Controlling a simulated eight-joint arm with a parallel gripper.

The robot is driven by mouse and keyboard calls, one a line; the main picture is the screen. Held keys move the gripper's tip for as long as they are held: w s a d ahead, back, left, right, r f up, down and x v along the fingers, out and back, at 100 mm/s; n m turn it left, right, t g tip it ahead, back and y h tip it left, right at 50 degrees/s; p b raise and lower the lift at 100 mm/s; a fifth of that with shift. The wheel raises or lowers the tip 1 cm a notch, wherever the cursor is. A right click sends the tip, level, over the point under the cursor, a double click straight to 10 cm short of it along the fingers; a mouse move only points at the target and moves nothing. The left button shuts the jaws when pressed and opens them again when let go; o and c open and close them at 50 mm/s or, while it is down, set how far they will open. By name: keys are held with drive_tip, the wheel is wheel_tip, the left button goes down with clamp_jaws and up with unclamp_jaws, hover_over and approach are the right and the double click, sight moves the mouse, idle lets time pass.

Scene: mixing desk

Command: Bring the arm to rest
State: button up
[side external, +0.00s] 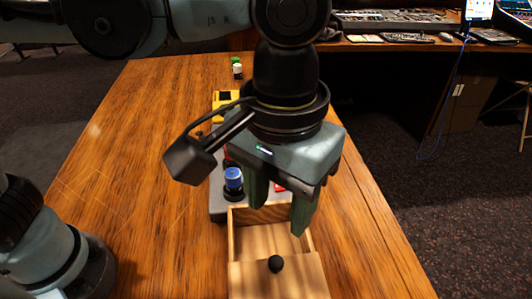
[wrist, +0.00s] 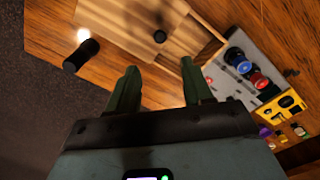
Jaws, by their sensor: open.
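My gripper (side external: 281,212) is open, its two green fingers pointing down above the wooden drawer box (side external: 236,236). Nothing shows between the fingers. The box's inside is partly visible and looks empty there in the side view; a light wood panel with a dark round knob (side external: 276,263) is at its near end. In the wrist view my open fingers (wrist: 159,68) reach toward the light wood of the box (wrist: 115,17). A small dark round thing (wrist: 160,37) and a black cylinder (wrist: 80,52) show near it. My arm and gripper hide part of the desk.
A grey panel (wrist: 222,68) with a blue-topped knob (side external: 233,178) and red parts lies behind the box. A yellow unit (side external: 226,97) and a small green-topped item (side external: 237,70) stand farther back. The desk's left side (side external: 130,150) is clear.

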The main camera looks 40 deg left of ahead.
drive_tip(key=w+a+f+t, duration=0.2)
drive_tip(key=a, duration=0.7)
drive_tip(key=w+a+f+t, duration=0.2)
drive_tip(key=a+f, duration=0.1)
drive_tip(key=a, duration=0.7)
drive_tip(key=w+a+f+t, duration=0.2)
drive_tip(key=a+t, duration=0.1)
drive_tip(key=a, duration=0.6)
drive_tip(key=shift+w+a+f, duration=0.15)
drive_tip(key=shift+w+a, duration=0.1)
drive_tip(key=shift+a, duration=0.1)
